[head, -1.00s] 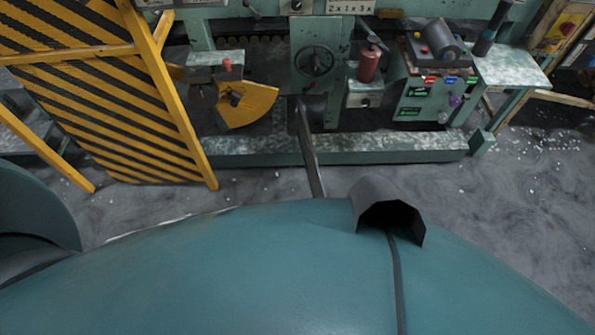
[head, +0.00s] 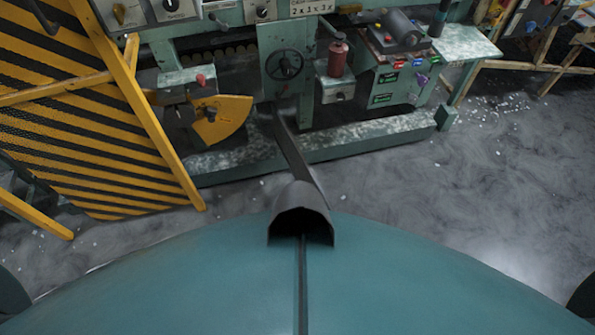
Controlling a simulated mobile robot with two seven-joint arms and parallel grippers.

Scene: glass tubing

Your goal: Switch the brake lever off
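A long dark bar (head: 294,150) slants from the lower front of the green machine (head: 380,130) down towards me. It may be the brake lever, but I cannot tell for sure. Its near end is hidden behind the dark hood on my own teal body. A dark handwheel (head: 284,65) sits on the machine just above the bar's far end. Neither of my grippers is in view.
A yellow-and-black striped guard (head: 85,130) stands at the left. A yellow quarter-disc (head: 222,118) and a red canister (head: 337,58) are on the machine. A control box with coloured buttons (head: 400,75) is right of them. Grey floor (head: 480,190) is open at the right.

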